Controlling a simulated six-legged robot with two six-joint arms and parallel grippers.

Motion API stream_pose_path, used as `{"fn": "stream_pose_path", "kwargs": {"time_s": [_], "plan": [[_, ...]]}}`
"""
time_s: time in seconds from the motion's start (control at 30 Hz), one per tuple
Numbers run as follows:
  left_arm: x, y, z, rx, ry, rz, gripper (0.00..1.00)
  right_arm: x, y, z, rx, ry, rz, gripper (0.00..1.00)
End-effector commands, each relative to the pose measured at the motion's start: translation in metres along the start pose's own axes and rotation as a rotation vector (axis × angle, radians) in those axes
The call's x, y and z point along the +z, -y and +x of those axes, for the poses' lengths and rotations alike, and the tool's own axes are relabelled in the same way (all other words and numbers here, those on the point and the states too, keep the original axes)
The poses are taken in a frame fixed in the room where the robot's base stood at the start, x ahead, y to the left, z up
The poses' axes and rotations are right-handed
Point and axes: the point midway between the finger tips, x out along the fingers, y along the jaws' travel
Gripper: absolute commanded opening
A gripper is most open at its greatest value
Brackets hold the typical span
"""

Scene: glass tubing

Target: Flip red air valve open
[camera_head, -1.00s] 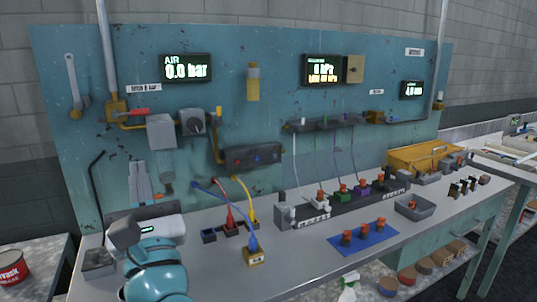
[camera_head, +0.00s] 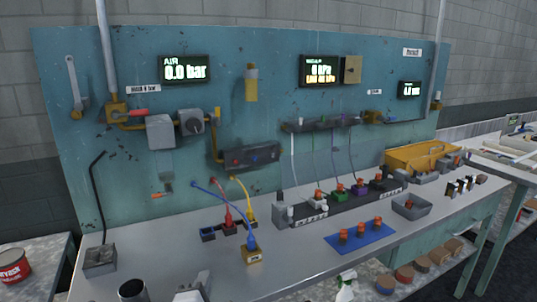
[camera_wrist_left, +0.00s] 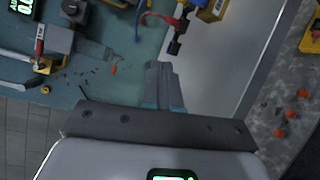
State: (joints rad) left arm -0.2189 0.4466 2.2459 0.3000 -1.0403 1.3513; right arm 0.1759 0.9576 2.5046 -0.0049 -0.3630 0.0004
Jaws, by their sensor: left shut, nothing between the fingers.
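The red air valve handle (camera_head: 138,113) lies about level on the yellow pipe at the upper left of the teal panel. The red lever also shows at the upper left of the left wrist view (camera_wrist_left: 40,40). The air display (camera_head: 186,69) above it reads 0.0 bar. My left gripper (camera_wrist_left: 160,66) is shut and empty, with its fingers together, well apart from the valve. In the head view only pale parts of my left arm show at the bottom edge, low in front of the bench. My right gripper is not in view.
A grey box (camera_head: 160,131) and a grey round-knobbed unit (camera_head: 191,121) sit right of the valve. A bent black rod (camera_head: 94,190) stands at the left. Coloured connectors and a yellow block (camera_head: 251,255) lie on the bench.

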Motion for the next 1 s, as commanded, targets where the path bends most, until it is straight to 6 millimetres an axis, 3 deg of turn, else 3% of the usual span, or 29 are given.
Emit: {"fn": "stream_pose_path", "kwargs": {"time_s": [0.03,0.13,0.2,0.3,0.43,0.5,0.63,0.7,0.73,1.0], "plan": [[-0.011,0.045,-0.002,-0.126,0.006,0.131,0.00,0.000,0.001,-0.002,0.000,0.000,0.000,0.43],[-0.030,0.126,-0.019,-0.364,0.072,0.391,0.00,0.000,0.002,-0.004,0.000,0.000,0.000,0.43],[-0.043,0.180,-0.041,-0.528,0.154,0.557,0.00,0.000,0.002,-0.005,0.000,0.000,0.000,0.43],[-0.060,0.249,-0.086,-0.746,0.325,0.766,0.00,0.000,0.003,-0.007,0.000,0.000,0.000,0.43],[-0.073,0.316,-0.157,-0.964,0.614,0.958,0.00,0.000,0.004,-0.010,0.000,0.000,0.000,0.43],[-0.076,0.338,-0.191,-1.034,0.765,1.020,0.00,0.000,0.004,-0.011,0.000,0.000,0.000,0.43],[-0.078,0.360,-0.235,-1.095,0.973,1.079,0.00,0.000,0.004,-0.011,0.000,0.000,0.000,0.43],[-0.077,0.364,-0.247,-1.104,1.033,1.092,0.23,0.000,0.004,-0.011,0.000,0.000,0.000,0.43],[-0.077,0.365,-0.250,-1.107,1.047,1.095,0.33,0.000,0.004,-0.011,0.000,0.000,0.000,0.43],[-0.077,0.366,-0.252,-1.108,1.056,1.097,0.34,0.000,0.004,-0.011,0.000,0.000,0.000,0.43]]}}
